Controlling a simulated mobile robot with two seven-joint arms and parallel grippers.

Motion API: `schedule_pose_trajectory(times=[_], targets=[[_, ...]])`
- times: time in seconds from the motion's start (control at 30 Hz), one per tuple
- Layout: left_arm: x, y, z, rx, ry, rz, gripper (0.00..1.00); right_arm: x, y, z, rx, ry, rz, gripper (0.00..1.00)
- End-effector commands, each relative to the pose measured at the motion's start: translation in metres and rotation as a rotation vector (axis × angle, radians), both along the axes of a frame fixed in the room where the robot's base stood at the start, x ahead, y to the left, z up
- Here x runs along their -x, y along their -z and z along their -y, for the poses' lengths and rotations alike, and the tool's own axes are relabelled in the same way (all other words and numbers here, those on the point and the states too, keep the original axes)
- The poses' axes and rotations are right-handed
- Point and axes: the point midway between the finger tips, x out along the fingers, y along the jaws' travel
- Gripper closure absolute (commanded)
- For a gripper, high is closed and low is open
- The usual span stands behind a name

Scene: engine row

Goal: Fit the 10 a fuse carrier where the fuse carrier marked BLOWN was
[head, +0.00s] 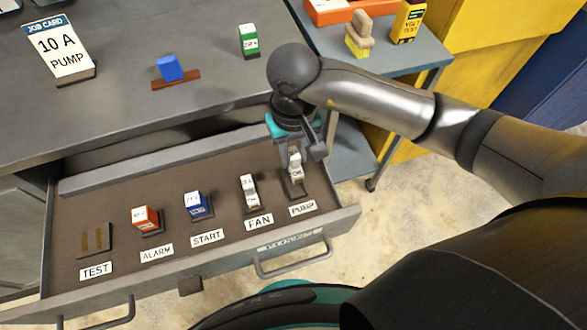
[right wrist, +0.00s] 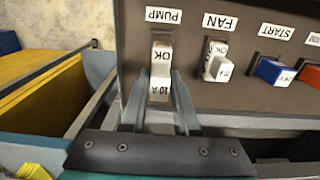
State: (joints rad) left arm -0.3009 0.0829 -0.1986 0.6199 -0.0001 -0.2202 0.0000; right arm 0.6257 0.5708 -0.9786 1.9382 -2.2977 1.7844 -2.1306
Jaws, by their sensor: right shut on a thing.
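The white 10 A fuse carrier (right wrist: 160,88), marked OK, is at the PUMP place of the open drawer (head: 222,246). In the head view it (head: 295,168) stands upright above the dark PUMP base. I cannot tell whether it is fully seated. My right gripper (head: 293,152) reaches down over it, and in the right wrist view its fingers (right wrist: 160,95) are shut on the carrier's sides. The PUMP label (head: 303,208) lies in front. No carrier marked BLOWN can be read. My left gripper is out of view.
The drawer also holds a white FAN carrier (head: 249,190), a blue START carrier (head: 196,205), a red ALARM carrier (head: 145,218) and an empty TEST base (head: 95,240). On the bench are a job card (head: 62,48), a blue block (head: 170,68) and a green carrier (head: 249,41).

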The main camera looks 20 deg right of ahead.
Motion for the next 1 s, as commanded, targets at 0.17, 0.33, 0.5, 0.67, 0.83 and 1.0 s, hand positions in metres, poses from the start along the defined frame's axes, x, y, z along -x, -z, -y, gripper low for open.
schedule_pose_trajectory(times=[0.17, 0.33, 0.5, 0.67, 0.83, 1.0], targets=[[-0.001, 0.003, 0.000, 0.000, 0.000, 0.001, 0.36, 0.000, 0.017, 0.000, -0.001, 0.000, 0.001, 1.00], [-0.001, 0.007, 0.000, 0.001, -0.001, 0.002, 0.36, 0.001, 0.033, 0.000, 0.000, 0.000, -0.002, 1.00], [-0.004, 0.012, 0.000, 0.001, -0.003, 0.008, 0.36, 0.000, 0.058, 0.000, -0.001, 0.001, -0.002, 1.00], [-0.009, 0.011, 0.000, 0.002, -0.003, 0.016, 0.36, -0.001, 0.059, 0.000, -0.001, 0.000, 0.003, 1.00], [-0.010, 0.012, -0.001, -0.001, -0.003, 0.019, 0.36, -0.001, 0.060, 0.000, 0.000, 0.000, 0.002, 1.00], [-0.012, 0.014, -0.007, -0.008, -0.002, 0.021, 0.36, 0.000, 0.062, 0.000, 0.000, -0.001, 0.001, 0.64]])
